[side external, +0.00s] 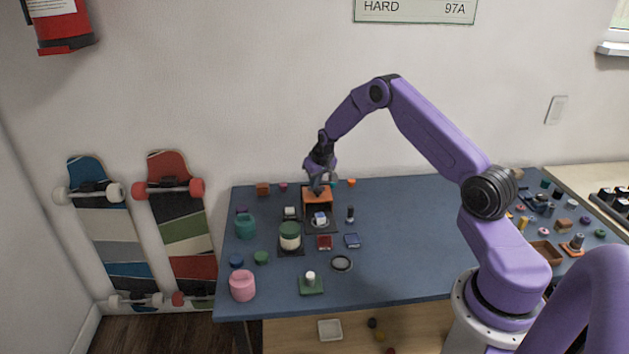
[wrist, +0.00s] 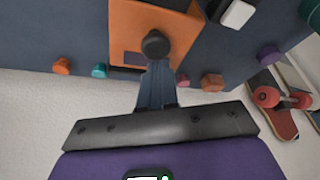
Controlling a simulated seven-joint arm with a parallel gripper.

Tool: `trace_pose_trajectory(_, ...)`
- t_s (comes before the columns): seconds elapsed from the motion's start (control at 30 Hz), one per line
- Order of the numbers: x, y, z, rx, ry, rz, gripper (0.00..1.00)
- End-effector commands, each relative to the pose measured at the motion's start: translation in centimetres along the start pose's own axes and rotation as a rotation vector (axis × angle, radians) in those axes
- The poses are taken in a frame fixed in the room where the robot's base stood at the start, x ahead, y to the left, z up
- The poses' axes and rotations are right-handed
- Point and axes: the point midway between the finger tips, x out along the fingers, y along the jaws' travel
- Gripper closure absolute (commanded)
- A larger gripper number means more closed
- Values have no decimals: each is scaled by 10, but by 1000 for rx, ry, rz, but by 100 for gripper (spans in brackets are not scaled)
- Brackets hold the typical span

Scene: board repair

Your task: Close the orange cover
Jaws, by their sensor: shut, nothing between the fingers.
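The orange cover (side external: 318,196) is toward the back of the blue table, behind a dark base that holds a small white and blue block (side external: 320,219). In the wrist view the orange cover (wrist: 128,28) fills the top middle, with a dark round knob (wrist: 155,43) on it. My gripper (side external: 318,187) points down at the cover in the side view. In the wrist view its fingers (wrist: 155,72) are shut and empty, with their tips at or very near the knob. I cannot tell whether they touch it. The fingers hide part of the cover.
A green-and-white jar (side external: 290,236), a teal pot (side external: 245,226) and a pink pot (side external: 242,286) stand to the left. A dark ring (side external: 342,263) and a green block with a white knob (side external: 311,284) lie in front. The table's middle right is clear. The wall is close behind.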

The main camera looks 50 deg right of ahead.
Motion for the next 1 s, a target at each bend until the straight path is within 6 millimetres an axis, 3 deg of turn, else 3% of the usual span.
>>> trace_pose_trajectory(0.7,-26,-38,72,-2,-2,8,100)
trace_pose_trajectory(1.0,-29,-44,83,-3,-9,1,100)
